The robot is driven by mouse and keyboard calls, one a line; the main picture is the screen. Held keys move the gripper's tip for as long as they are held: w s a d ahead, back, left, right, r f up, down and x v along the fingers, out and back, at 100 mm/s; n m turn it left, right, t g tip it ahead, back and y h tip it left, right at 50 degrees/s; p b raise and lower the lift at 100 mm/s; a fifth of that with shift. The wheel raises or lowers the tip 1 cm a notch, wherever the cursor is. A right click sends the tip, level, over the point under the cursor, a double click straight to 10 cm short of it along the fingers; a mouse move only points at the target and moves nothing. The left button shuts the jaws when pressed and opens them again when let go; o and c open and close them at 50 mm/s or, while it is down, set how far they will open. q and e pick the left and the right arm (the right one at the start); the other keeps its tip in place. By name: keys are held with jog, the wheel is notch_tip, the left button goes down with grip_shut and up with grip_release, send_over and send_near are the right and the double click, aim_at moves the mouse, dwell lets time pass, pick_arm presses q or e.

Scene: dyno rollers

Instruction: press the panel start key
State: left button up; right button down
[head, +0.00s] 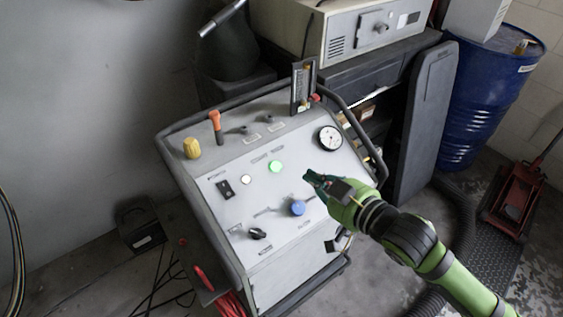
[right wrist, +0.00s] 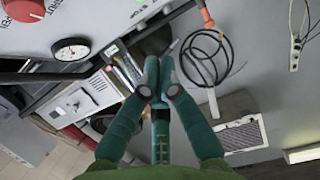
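The control panel (head: 222,205) is a grey sloped console on a cart. A lit green round button (head: 275,166) sits near its middle, with a small white button (head: 246,180) to its left and a blue knob (head: 298,208) below. I cannot read which one is labelled start. My right gripper (head: 309,179) is over the panel's right part, to the right of the green button and apart from it in the picture. In the right wrist view its fingers (right wrist: 159,62) are together, with nothing between them. My left gripper is not in view.
A round gauge (head: 330,138), an orange-handled lever (head: 215,122), a yellow knob (head: 192,148) and a black switch (head: 225,189) are on the console. A dark tube frame surrounds it. A blue drum (head: 490,95) and a red jack (head: 512,205) stand at right.

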jog(key=p, duration=0.2)
send_near(276, 166)
jog(key=w+a+r, duration=0.2)
jog(key=w+r, duration=0.1)
jog(key=shift+w+a+r, duration=0.25)
jog(key=shift+w+a, duration=0.05)
jog(key=shift+a, duration=0.1)
jog(key=shift+w+a+f, duration=0.25)
jog(key=shift+w+f, duration=0.1)
jog(key=shift+f, duration=0.2)
jog(key=shift+w+a+f, duration=0.25)
jog(key=shift+w+f, duration=0.05)
jog(key=shift+f, duration=0.25)
jog(key=shift+w+a+f, duration=0.1)
jog(key=shift+w+f, duration=0.1)
jog(key=shift+f, duration=0.2)
jog(key=shift+w+a+f, duration=0.15)
jog(key=shift+f, duration=0.3)
